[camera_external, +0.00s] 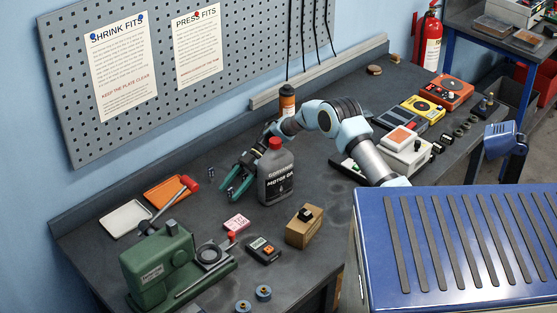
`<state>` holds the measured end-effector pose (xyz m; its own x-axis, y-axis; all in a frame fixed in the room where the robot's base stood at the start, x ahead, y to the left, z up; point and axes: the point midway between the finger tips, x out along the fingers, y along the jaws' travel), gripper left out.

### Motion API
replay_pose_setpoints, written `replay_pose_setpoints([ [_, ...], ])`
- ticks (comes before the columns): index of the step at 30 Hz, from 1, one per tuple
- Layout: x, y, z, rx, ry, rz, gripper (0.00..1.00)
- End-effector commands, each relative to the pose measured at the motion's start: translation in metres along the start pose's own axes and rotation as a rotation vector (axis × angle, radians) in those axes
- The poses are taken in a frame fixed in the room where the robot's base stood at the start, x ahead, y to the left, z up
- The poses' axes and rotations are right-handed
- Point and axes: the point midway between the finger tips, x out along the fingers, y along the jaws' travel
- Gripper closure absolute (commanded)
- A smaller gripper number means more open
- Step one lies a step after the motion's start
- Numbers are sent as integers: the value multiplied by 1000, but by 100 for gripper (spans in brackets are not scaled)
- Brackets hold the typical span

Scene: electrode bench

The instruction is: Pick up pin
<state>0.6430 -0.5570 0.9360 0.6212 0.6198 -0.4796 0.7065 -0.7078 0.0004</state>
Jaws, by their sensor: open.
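A small grey upright piece (211,172) stands on the dark bench, left of my gripper; it may be the pin, but it is too small to tell. My gripper (226,195), with green fingers, is open, low over the bench and pointing to the lower left. It is apart from the small grey piece in the picture. I see nothing between its fingers. The motor oil bottle (276,178) stands just right of the gripper and hides part of my wrist.
An orange tray (163,196), a white tray (125,219) and a red-headed mallet (189,183) lie to the left. A green press (160,264) stands at front left. A pink box (237,222), a meter (263,250) and a wooden block (300,235) are in front.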

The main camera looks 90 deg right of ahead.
Motion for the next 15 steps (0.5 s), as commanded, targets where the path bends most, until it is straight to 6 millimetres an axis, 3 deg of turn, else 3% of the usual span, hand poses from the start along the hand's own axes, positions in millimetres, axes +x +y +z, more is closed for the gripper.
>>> replay_pose_setpoints([
  [10, 10, 0, 1, 0, 0, 0, 38],
  [15, 10, 0, 0, 0, 0, 0, 57],
])
